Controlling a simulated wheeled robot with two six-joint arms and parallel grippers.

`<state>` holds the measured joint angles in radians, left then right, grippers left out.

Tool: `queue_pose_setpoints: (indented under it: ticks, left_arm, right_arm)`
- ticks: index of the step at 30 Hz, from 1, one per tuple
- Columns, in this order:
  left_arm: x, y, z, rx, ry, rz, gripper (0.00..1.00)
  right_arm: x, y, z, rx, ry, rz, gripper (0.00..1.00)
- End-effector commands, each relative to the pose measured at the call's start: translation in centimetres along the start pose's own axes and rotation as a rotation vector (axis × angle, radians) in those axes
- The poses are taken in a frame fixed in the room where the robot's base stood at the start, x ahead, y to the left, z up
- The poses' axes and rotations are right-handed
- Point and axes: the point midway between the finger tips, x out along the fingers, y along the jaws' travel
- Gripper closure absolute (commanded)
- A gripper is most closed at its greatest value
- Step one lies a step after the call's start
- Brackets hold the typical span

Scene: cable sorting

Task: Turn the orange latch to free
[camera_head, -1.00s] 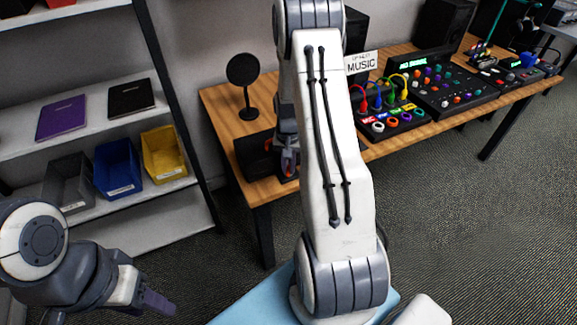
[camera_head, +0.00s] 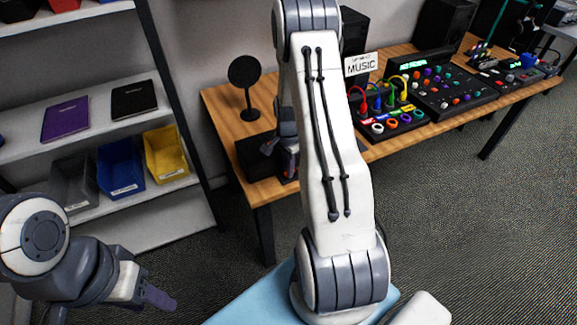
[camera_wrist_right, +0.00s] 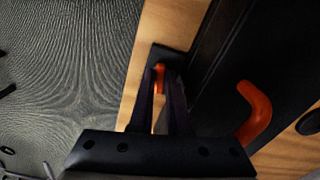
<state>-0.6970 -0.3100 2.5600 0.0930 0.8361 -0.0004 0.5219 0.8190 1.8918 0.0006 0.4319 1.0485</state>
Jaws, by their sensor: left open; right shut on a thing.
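In the right wrist view a small orange latch (camera_wrist_right: 159,78) sits at a dark plate on the wooden table's edge. My right gripper (camera_wrist_right: 161,82) has its two dark fingers on either side of it and is shut on it. The fingers hide part of the latch, so its exact angle is hard to tell. In the head view my own white right arm hides most of the right gripper and the latch. My left gripper (camera_head: 158,298) is open and empty at the lower left, away from the table.
A curved orange handle (camera_wrist_right: 256,110) stands on the black box right of my fingers. In the head view, the black box (camera_head: 255,157) lies on the wooden table (camera_head: 222,103) near a round black stand (camera_head: 244,75). A panel with coloured cables (camera_head: 390,122) stands further right. Shelves are at left.

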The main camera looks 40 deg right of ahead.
Motion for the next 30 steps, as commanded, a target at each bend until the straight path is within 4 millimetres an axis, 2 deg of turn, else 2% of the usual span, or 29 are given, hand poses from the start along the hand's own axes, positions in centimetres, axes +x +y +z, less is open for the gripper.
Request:
queue_pose_setpoints:
  ticks: [12,30]
  left_arm:
    - [-0.48,0.03,-0.02,0.000,0.000,0.000,0.50]
    - [-0.52,0.04,-0.03,0.000,0.000,0.000,0.50]
  right_arm:
    - [-0.15,-0.19,-0.11,0.214,0.002,-0.003,1.00]
    - [-0.13,-0.21,-0.14,0.254,0.002,-0.004,1.00]
